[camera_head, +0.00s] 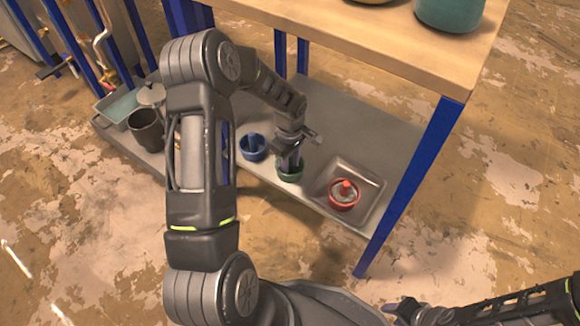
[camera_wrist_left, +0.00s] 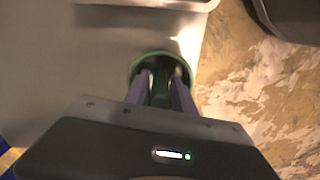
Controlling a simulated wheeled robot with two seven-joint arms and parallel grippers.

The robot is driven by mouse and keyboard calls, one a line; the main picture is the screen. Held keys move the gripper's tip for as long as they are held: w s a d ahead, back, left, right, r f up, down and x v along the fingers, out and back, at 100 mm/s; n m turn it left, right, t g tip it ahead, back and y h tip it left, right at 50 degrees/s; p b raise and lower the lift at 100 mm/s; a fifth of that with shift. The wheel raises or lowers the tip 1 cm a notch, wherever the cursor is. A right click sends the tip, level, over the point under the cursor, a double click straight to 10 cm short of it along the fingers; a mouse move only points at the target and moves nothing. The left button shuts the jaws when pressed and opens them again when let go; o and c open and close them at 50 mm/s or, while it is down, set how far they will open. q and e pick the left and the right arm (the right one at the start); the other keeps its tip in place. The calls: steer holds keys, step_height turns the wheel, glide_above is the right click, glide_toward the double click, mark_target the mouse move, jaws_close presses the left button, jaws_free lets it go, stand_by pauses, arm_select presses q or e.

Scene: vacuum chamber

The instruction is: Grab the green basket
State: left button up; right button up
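The green basket (camera_head: 290,174) is a small round cup-like container on the grey lower shelf (camera_head: 325,140). In the head view it sits between a blue basket and a metal tray. My left gripper (camera_head: 291,160) points down at it, with its fingertips at or inside the rim. In the left wrist view the green rim (camera_wrist_left: 133,70) curves around my two fingers (camera_wrist_left: 160,88), which are a little apart. Whether they press on the basket's wall is hidden. My right gripper (camera_head: 395,308) is low at the right, far from the basket; its fingers are unclear.
A blue basket (camera_head: 252,147) stands left of the green one. A metal tray (camera_head: 368,184) holding a red basket (camera_head: 343,204) is on the right. A dark pot (camera_head: 146,130) stands far left. The wooden tabletop (camera_head: 400,45) and blue post (camera_head: 415,185) bound the space.

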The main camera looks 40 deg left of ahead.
arm_select(q)
jaws_close()
stand_by(0.3)
steer(key=shift+r, duration=0.1)
stand_by(0.4)
steer(key=shift+r+p, duration=0.55)
steer(key=shift+r, duration=0.35)
step_height(320, 180, up, 2)
steer(key=shift+r+p, duration=0.1)
steer(key=shift+p, duration=0.4)
steer(key=s+p, duration=0.3)
steer(key=s, duration=1.5)
steer(key=shift+d+f, duration=0.2)
steer(key=shift+f, duration=0.15)
